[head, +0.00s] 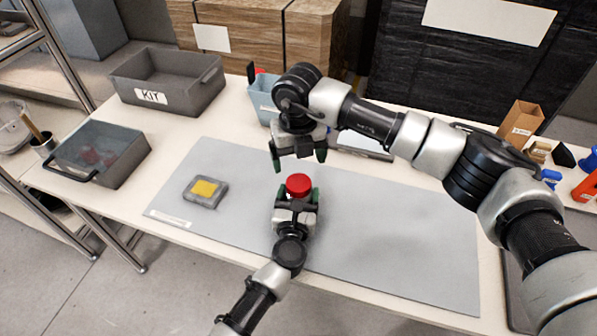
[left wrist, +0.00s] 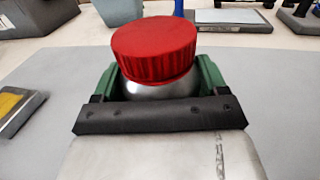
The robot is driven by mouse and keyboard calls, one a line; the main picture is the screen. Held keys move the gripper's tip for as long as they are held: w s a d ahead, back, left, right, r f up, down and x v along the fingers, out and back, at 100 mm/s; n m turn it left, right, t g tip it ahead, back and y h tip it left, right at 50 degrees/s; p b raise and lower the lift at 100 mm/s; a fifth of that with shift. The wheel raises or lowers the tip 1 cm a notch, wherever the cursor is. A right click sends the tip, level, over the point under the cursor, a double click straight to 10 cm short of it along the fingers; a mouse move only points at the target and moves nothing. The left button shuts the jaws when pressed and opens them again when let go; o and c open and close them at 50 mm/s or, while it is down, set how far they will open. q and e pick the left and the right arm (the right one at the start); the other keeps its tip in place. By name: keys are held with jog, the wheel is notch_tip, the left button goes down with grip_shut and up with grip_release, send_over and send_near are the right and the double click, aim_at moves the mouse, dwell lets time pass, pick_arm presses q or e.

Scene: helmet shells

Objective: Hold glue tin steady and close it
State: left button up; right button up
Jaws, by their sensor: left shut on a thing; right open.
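The glue tin has a ribbed red cap (head: 298,184) that sits on top of its silver body. The lower part of the tin is hidden by the gripper. My right gripper (head: 298,158) is open and empty, pointing down above and just behind the red cap, apart from it.
A grey mat (head: 400,240) covers the table's middle, with free room right of the tin. A grey block with a yellow top (head: 205,190) lies left. A KIT bin (head: 170,80), a lidded grey box (head: 100,152) and a light blue bin (head: 263,98) stand around the mat.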

jog(key=shift+r, duration=2.2)
pick_arm(q)
jog(key=o, duration=1.7)
jog(key=shift+o, duration=0.2)
jog(key=s, duration=0.3)
jog(key=s+a+b, duration=0.1)
jog(key=s, duration=0.6)
jog(key=shift+s+a, duration=0.25)
jog(key=shift+s, duration=0.1)
pick_arm(e)
jog(key=shift+f, duration=0.7)
